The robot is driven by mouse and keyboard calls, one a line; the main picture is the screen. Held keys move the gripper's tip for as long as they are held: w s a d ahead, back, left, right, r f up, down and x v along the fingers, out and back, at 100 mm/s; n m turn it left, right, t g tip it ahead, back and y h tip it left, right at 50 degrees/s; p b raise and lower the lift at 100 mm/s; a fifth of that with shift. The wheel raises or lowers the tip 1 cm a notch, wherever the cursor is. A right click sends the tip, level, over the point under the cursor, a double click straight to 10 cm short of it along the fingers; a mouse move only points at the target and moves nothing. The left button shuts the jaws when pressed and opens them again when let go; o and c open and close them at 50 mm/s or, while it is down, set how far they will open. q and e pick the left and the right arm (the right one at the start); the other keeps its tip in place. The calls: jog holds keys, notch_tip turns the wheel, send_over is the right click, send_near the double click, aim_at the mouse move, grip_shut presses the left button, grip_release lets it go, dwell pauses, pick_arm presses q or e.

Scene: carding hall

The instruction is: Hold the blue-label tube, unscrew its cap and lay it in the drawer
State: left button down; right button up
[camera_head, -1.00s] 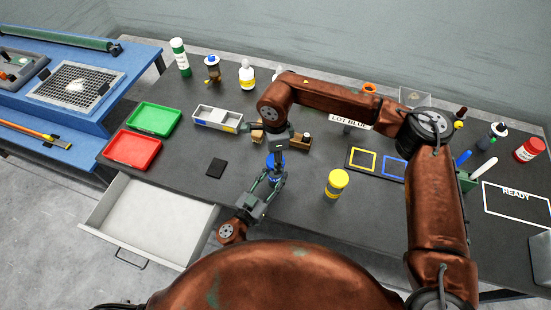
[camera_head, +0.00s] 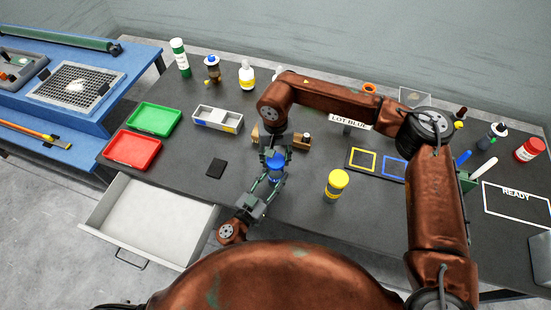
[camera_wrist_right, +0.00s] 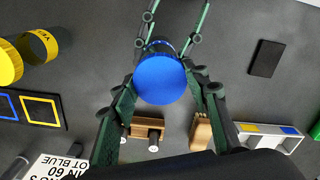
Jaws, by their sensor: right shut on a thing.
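The blue-label tube is held upright over the bench, with its blue cap (camera_head: 275,161) uppermost; the cap fills the middle of the right wrist view (camera_wrist_right: 161,80). My right gripper (camera_head: 276,156) reaches down from above, its fingers on either side of the cap and shut on it. My left gripper (camera_head: 268,179) comes up from the front edge, its fingers shut around the tube body below the cap. Most of the body is hidden by cap and fingers. The cap still sits on the tube. The drawer (camera_head: 205,238) stands open and empty at the front left.
A yellow-capped jar (camera_head: 336,184) stands right of the grippers. Wooden blocks (camera_head: 301,142) lie just behind them. A grey compartment tray (camera_head: 217,119), red tray (camera_head: 132,150), green tray (camera_head: 153,119) and black pad (camera_head: 216,168) lie left. Bottles line the back.

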aim_at(276, 160)
jog(key=shift+r, duration=0.2)
dwell(0.4)
jog(key=shift+r, duration=0.9)
jog(key=shift+r, duration=0.1)
jog(key=shift+r, duration=1.95)
pick_arm(q)
jog(key=c, duration=1.2)
grip_release()
